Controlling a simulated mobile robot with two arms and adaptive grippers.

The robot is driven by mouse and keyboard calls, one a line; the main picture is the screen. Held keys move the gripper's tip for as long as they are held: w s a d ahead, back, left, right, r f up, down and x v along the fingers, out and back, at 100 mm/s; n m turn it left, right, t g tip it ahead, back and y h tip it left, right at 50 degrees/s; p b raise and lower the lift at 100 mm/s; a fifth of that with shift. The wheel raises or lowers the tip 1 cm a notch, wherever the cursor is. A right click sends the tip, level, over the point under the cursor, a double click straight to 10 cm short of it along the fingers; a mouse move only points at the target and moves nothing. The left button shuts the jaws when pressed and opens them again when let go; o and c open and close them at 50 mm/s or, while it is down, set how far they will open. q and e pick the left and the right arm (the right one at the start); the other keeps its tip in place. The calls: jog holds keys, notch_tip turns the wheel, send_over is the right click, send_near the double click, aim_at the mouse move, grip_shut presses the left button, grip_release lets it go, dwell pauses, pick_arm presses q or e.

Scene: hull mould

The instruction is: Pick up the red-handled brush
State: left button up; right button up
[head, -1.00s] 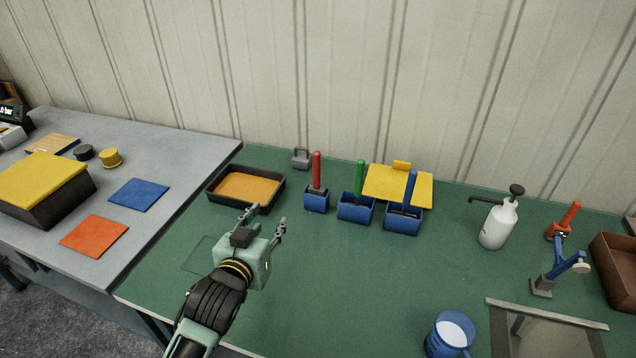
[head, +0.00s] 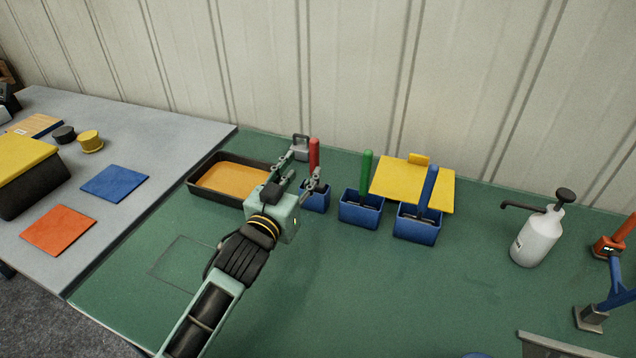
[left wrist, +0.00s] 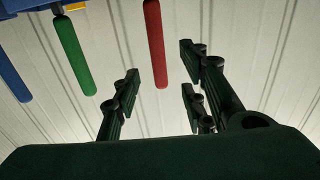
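The red-handled brush (head: 314,155) stands upright in a small blue holder (head: 318,199), its bristle end hidden. My left gripper (head: 303,168) is open and empty, reaching up to the brush from its near left side. In the left wrist view the red handle (left wrist: 155,45) shows between and beyond the two fingers of my left gripper (left wrist: 160,90). I cannot tell whether any finger touches it. My right gripper is not in view.
Green-handled (head: 366,175) and blue-handled (head: 428,187) brushes stand in blue holders to the right. An orange-filled black tray (head: 203,190) lies left of the gripper, a padlock-shaped grey weight (head: 301,148) behind. A white pump bottle (head: 537,238) stands right. The green tabletop's middle is clear.

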aim_at(312, 160)
pick_arm(q)
jog(key=shift+p+x, duration=0.3)
jog(key=shift+x, duration=1.15)
jog(key=x, duration=0.4)
jog(key=shift+d+f+p, duration=0.15)
jog(key=shift+p, duration=0.25)
jog(key=shift+w+d, duration=0.15)
jog(key=shift+w, duration=0.15)
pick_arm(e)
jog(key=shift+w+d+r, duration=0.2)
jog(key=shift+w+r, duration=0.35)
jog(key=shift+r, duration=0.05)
pick_arm(q)
jog(key=c, duration=0.9)
grip_shut()
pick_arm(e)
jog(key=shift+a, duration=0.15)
